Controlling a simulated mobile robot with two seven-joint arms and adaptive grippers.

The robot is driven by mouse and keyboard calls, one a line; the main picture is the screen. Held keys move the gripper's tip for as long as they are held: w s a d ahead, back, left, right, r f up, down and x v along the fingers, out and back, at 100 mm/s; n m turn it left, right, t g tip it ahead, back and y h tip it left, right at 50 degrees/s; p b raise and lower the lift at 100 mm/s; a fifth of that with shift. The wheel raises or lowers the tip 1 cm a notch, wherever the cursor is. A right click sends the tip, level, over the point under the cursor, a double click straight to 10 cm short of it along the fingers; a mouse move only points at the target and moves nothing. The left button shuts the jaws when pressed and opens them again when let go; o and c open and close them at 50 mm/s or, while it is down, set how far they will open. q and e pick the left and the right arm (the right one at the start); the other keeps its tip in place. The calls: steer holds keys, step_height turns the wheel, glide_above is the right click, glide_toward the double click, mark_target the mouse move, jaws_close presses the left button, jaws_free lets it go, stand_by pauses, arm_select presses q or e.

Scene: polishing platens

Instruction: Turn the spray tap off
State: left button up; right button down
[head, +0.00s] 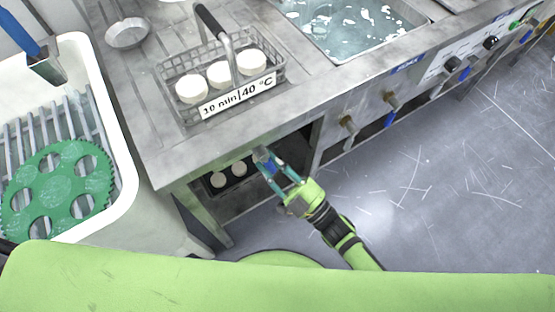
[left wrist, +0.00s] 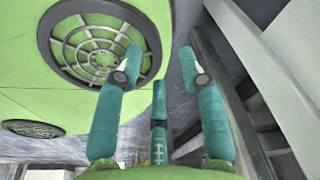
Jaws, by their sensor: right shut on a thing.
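My right gripper (head: 270,166) is at the front face of the metal bench, near its left corner. Its teal fingers are closed around a small tap with a blue lever (head: 269,168) and a grey body (head: 261,154). The fingers partly hide the tap, so I cannot tell the lever's exact angle. My left gripper (left wrist: 160,75) shows only in the left wrist view. Its teal fingers are spread apart with nothing between them, near a round grille on a green surface.
A white tub (head: 122,180) holds a green toothed disc (head: 58,187). Open floor lies right.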

steer(key=m, duration=0.1)
steer(key=a+m+t, duration=0.1)
steer(key=shift+s+f+m+b, duration=0.2)
steer(key=shift+s+m+b, duration=0.1)
steer(key=shift+s+m, duration=0.1)
arm_select(q)
steer(key=shift+t, duration=0.4)
steer(key=w, duration=0.4)
steer(key=shift+a+f, duration=0.15)
steer(key=shift+a, duration=0.05)
arm_select(e)
steer(key=shift+a+m+t+h, duration=0.1)
steer(key=shift+m+t+h, duration=0.2)
arm_select(q)
steer(key=shift+s+a, duration=0.1)
steer(key=shift+s, duration=0.05)
arm_select(e)
steer(key=shift+s, duration=0.1)
steer(key=c, duration=0.9)
jaws_free()
steer(key=shift+c, duration=0.2)
arm_select(q)
steer(key=shift+d, duration=0.2)
